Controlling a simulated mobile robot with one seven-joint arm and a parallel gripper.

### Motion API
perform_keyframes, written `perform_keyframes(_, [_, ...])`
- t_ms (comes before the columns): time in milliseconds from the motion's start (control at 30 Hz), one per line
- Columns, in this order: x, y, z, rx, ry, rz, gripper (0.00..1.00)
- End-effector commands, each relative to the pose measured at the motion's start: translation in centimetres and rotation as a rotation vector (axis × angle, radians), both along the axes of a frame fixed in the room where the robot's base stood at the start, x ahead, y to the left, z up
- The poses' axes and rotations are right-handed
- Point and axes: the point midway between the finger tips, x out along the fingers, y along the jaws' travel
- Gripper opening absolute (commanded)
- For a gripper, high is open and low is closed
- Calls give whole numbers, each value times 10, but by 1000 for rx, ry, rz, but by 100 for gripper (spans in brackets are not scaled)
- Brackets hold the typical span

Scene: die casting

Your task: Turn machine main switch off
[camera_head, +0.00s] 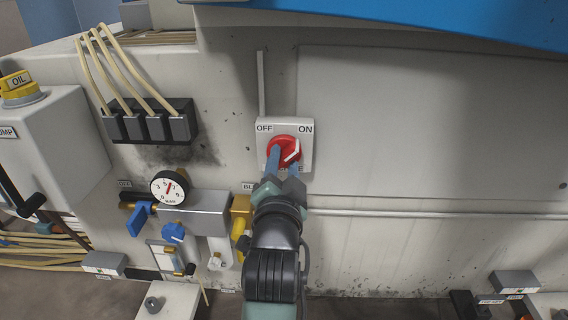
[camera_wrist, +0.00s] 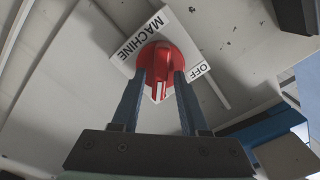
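The machine main switch is a red rotary knob (camera_head: 285,150) on a white plate (camera_head: 262,137) marked OFF at upper left and ON at upper right. Its white pointer mark leans up and right, toward ON. In the wrist view the red knob (camera_wrist: 161,82) shows its raised grip, with the label MACHINE and OFF on the plate (camera_wrist: 190,47). My gripper (camera_head: 279,164) is at the knob's front. In the wrist view its two fingers (camera_wrist: 161,88) stand on either side of the raised grip, with visible gaps. Whether a fingertip touches the knob face cannot be told.
A pressure gauge (camera_head: 170,187) with blue valve handles (camera_head: 140,217) and a yellow fitting (camera_head: 240,215) sit left of my arm. A pump box (camera_head: 50,150) with an oil cap stands far left. A pipe (camera_head: 420,214) runs along the wall at right. The panel right of the switch is bare.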

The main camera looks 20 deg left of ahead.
Motion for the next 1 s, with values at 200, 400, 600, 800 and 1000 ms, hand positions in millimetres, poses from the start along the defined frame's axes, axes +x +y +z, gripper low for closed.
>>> perform_keyframes(200, [0,0,0,0,0,0,2])
perform_keyframes(400, [0,0,0,0,0,0,0])
perform_keyframes(600, [0,0,1,-13,-3,0,0])
perform_keyframes(800, [0,0,2,-83,-15,-1,0])
perform_keyframes(1000, [0,0,5,-223,-42,-1,0])
